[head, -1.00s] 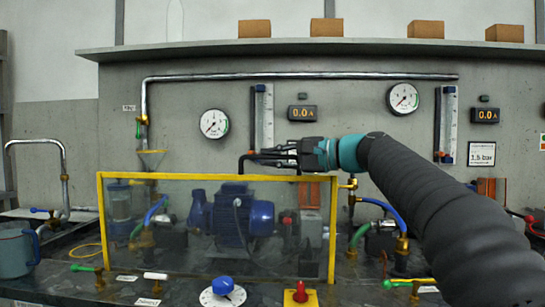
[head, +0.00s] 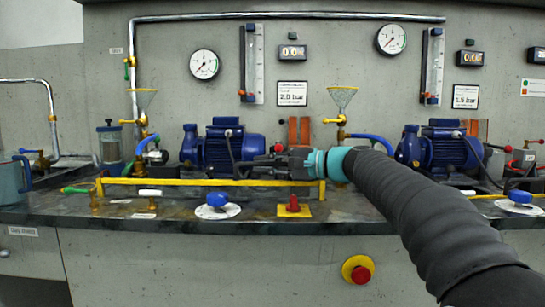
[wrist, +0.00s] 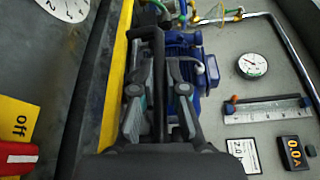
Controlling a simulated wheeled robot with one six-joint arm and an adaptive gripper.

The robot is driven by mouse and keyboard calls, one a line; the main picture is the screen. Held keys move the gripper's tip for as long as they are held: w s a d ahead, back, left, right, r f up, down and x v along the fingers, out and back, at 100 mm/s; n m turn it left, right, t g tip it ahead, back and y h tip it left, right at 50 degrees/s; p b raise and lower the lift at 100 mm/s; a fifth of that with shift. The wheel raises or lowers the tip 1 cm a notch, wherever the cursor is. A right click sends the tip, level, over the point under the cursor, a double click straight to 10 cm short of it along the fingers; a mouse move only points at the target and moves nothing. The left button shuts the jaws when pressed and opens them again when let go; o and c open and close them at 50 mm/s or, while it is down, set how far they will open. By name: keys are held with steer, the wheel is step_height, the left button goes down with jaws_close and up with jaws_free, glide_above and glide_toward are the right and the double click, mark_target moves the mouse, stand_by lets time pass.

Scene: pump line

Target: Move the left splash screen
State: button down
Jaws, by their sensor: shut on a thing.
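The left splash screen (head: 210,182) now shows as a low yellow top bar along the front of the bench, with short yellow ends. Its clear pane no longer stands in front of the left blue pump (head: 220,146). My gripper (head: 268,163) is just above the bar's right half, shut on the screen's black handle. In the wrist view, my gripper (wrist: 158,92) has its two fingers on either side of the dark handle (wrist: 158,70). The yellow bar (wrist: 119,75) runs alongside on the left. The fingers partly hide the handle and the pump behind.
A blue valve knob (head: 218,199) and a red knob on a yellow plate (head: 293,207) stand in front of the bar. A red emergency button (head: 358,269) is on the bench front. A mug (head: 12,178) stands far left. A second pump (head: 440,147) is at right.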

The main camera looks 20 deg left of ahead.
steer(key=shift+f, duration=0.25)
steer(key=c, duration=1.2)
jaws_free()
steer(key=shift+a, duration=0.1)
steer(key=shift+d, duration=0.35)
steer(key=d, duration=0.7)
steer(key=d+r, duration=0.1)
steer(key=d, duration=0.3)
steer(key=shift+s+d, duration=0.2)
steer(key=shift+s, duration=0.05)
